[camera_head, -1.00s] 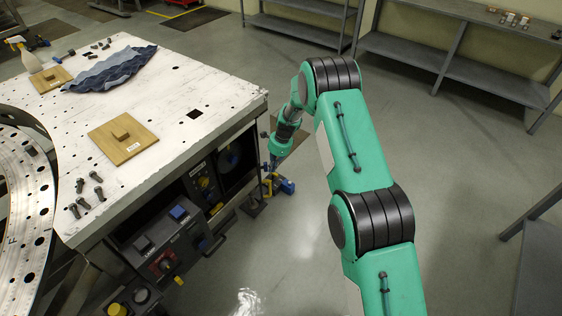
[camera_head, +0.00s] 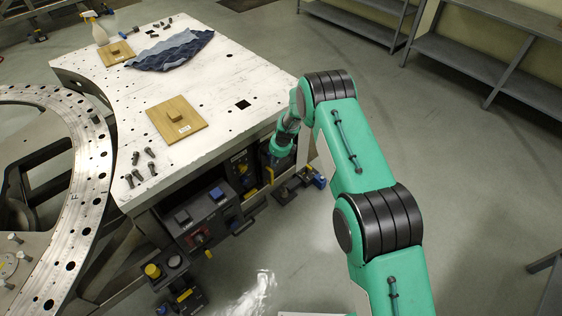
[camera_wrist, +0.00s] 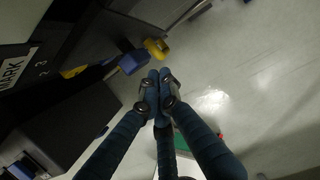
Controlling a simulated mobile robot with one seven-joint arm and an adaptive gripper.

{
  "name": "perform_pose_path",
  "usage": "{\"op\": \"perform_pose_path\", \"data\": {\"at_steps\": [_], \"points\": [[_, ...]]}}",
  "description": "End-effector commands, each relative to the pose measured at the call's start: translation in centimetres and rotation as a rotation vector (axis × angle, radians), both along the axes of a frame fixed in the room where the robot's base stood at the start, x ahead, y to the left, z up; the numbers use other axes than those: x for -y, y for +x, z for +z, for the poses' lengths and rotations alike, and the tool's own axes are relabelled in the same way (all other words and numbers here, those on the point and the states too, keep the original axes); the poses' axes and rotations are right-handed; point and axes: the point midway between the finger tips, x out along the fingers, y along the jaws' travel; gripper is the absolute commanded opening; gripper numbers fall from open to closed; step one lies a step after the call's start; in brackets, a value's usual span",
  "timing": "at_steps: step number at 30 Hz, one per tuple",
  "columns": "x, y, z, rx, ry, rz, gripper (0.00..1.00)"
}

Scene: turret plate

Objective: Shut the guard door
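My gripper (camera_head: 270,174) is low beside the right front side of the white table, in front of the dark equipment built in below the tabletop. In the wrist view its two blue-grey fingers (camera_wrist: 160,92) meet at the tips, with nothing visible between them. A dark panel unit (camera_head: 242,165) with a yellow control sits just left of the gripper. I cannot clearly make out the guard door; my arm hides part of this front. In the wrist view a dark housing (camera_wrist: 62,125) lies to the left of the fingers, and I cannot tell whether they touch anything.
A large metal ring (camera_head: 85,190) stands at left. Control boxes (camera_head: 200,218) sit below the table edge. The floor at right is open.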

Motion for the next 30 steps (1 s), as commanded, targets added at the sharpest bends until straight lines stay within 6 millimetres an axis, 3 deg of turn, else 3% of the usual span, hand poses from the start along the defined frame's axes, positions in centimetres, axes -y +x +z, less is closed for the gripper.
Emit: {"op": "perform_pose_path", "data": {"at_steps": [12,30], "points": [[-2.8,1.3,0.1,0.001,0.000,-0.207,0.00],[-3.5,1.8,0.0,0.001,0.000,-0.281,0.00]]}}
